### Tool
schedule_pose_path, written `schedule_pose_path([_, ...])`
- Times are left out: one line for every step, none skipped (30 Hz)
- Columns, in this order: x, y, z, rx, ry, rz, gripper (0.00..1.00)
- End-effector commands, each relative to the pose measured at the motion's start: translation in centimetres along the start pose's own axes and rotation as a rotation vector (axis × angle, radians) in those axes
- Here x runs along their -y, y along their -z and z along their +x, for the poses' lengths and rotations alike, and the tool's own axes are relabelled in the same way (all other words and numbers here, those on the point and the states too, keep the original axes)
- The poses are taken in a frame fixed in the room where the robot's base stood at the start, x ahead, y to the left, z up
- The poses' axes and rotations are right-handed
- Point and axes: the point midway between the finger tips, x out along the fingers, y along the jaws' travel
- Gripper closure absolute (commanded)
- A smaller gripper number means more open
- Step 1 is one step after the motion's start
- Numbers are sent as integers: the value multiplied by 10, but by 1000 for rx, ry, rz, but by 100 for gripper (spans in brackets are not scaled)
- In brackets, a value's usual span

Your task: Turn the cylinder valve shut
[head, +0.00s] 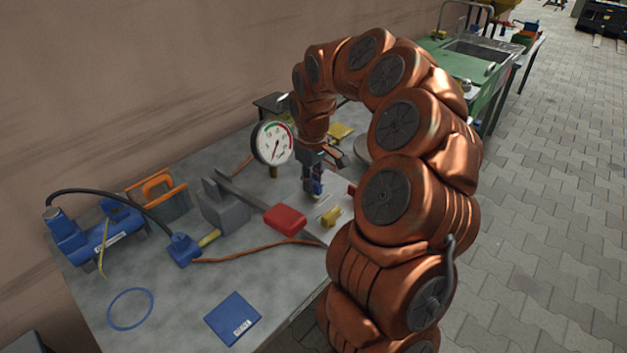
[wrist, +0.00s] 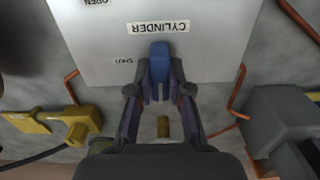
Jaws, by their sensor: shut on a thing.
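In the wrist view, a blue valve handle (wrist: 158,62) stands at the edge of a pale plate (wrist: 215,50) with upside-down labels. One reads CYLINDER (wrist: 158,27), another SHUT (wrist: 124,61), and OPEN (wrist: 96,3) is partly cut off at the top. My gripper (wrist: 159,91) is shut on the blue handle, one finger on each side. A brass stem (wrist: 163,127) shows between the fingers. In the head view, my gripper (head: 315,188) points down at the plate (head: 312,208), with a little blue between its fingers. The handle's exact angle is hard to tell.
A round gauge (head: 272,143) stands close left of my gripper. A blue pump (head: 105,232) with a hose lies at the bench's left. My arm hides the bench's right side.

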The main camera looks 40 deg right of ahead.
Motion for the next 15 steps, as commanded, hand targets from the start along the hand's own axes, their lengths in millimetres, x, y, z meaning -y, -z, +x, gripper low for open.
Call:
schedule_pose_path([-2,0,0,-1,-8,7,100])
schedule_pose_path([-2,0,0,-1,-8,12,100])
schedule_pose_path([-2,0,0,-1,-9,21,100])
schedule_pose_path([-1,0,1,-1,-10,29,100])
schedule_pose_path([-1,0,1,-1,-10,38,100])
schedule_pose_path([-1,0,1,0,-11,54,100])
schedule_pose_path([-1,0,1,0,-11,68,100])
schedule_pose_path([-1,0,2,-1,-10,84,100])
schedule_pose_path([-1,0,2,0,-10,109,100])
schedule_pose_path([-1,0,2,0,-10,127,100])
schedule_pose_path([-1,0,2,0,-10,150,100])
schedule_pose_path([-1,0,3,0,-12,179,100])
schedule_pose_path([0,0,3,0,-11,204,100])
schedule_pose_path([0,0,3,0,-10,230,100])
schedule_pose_path([-1,0,3,0,-10,266,100])
